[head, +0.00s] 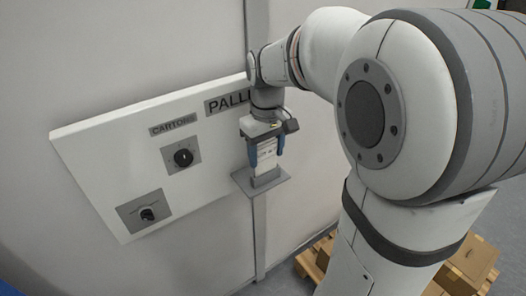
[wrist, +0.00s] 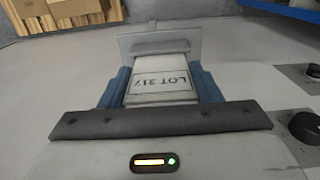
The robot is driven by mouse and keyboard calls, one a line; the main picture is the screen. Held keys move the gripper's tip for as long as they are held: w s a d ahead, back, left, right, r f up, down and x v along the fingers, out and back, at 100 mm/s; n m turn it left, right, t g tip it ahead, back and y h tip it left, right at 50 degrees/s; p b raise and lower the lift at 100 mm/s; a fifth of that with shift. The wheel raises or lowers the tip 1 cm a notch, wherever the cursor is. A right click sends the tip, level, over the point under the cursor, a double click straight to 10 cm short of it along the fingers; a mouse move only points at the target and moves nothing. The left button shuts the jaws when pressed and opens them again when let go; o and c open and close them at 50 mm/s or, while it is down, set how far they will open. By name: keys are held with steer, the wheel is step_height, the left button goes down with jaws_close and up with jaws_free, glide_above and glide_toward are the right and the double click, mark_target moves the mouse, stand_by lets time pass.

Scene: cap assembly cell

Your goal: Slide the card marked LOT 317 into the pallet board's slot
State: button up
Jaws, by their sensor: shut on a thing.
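The white card marked LOT 317 (wrist: 163,82) is between the two blue fingers of my gripper (head: 267,157), which is shut on it. The card also shows in the head view (head: 265,149), hanging roughly upright in front of the white pallet board (head: 110,160). The grey slot piece (head: 250,184) sticks out at the board's lower right edge, straight below the card. In the wrist view the card's far end meets the grey slot piece (wrist: 160,32). I cannot tell how far, if at all, the card's end is inside the slot; the opening is hidden.
A CARTONS label (head: 174,127) and dial (head: 183,157) sit on the board, left of my gripper. A second knob panel (head: 145,212) is lower left. Cardboard boxes (head: 472,258) stand on a wooden pallet at lower right. The space around the slot piece looks free.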

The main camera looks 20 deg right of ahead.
steer(key=shift+f+b, duration=0.75)
steer(key=shift+f, duration=0.35)
stand_by(0.4)
steer(key=o, duration=1)
steer(key=shift+r, duration=0.15)
step_height(320, 180, up, 7)
steer(key=s+f+m+t, duration=0.1)
steer(key=s+f, duration=0.1)
steer(key=s, duration=0.2)
steer(key=s+f+m+t, duration=0.1)
steer(key=s+f, duration=0.2)
steer(key=s, duration=0.2)
steer(key=s+a+f+m+t, duration=0.1)
steer(key=s+f, duration=0.2)
steer(key=s, duration=0.2)
steer(key=shift+f+m, duration=0.2)
steer(key=shift+m, duration=0.1)
